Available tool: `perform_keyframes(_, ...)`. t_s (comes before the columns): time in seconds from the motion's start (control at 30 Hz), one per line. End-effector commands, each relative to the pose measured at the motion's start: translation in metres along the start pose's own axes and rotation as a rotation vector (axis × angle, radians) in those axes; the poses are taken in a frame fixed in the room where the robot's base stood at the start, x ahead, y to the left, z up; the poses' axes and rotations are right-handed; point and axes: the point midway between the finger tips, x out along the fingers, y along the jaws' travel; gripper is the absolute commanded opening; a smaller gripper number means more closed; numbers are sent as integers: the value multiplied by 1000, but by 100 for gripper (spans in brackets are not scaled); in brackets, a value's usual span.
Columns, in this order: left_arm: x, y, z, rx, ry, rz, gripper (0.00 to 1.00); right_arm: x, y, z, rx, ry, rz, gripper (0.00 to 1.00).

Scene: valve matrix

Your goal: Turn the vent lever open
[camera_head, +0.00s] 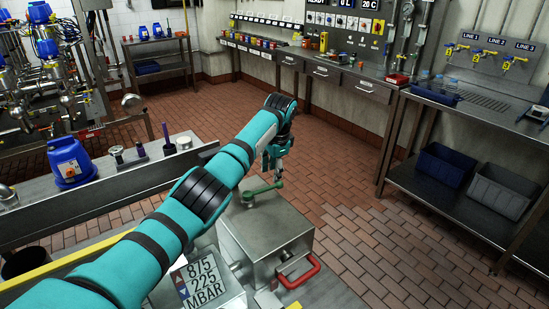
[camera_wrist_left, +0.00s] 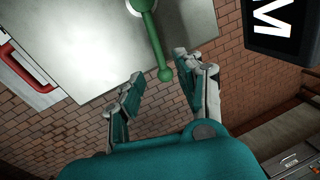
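The vent lever (camera_head: 262,189) is a green bar with a round knob at its end, on top of a grey metal box (camera_head: 270,228). In the left wrist view the green lever (camera_wrist_left: 155,40) runs down from its hub at the top edge to its knob. My left gripper (camera_head: 276,158) is just above the knob end in the head view. In the left wrist view the gripper (camera_wrist_left: 162,68) is open, and the knob appears between its fingertips with gaps on both sides. I cannot tell whether a finger touches it. My right gripper is not in view.
A red handle (camera_head: 300,272) is on the box's front, and a pressure display (camera_head: 201,279) reading 875 225 MBAR stands beside it. A bench with a blue device (camera_head: 70,162) is at left. A shelf (camera_head: 460,200) with bins is at right. The brick floor (camera_head: 350,190) between is clear.

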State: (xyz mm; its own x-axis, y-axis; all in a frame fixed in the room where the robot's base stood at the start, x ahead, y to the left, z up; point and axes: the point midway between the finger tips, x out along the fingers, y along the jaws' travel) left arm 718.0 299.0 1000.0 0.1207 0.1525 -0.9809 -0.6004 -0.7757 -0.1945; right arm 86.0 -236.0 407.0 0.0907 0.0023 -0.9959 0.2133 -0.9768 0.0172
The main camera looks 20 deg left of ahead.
Motion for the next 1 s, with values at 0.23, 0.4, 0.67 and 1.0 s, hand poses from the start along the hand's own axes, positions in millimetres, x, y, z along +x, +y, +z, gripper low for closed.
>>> perform_keyframes(0.23, -45, 0, -1, 0, 0, -1, 36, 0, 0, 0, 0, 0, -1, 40)
perform_keyframes(0.4, -58, 0, -1, 0, 0, 0, 36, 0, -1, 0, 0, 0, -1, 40)
perform_keyframes(0.67, -60, 0, -1, 0, -1, 1, 36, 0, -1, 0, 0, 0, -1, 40)
perform_keyframes(1.0, -70, -2, -1, 1, 0, 0, 36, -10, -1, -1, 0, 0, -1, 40)
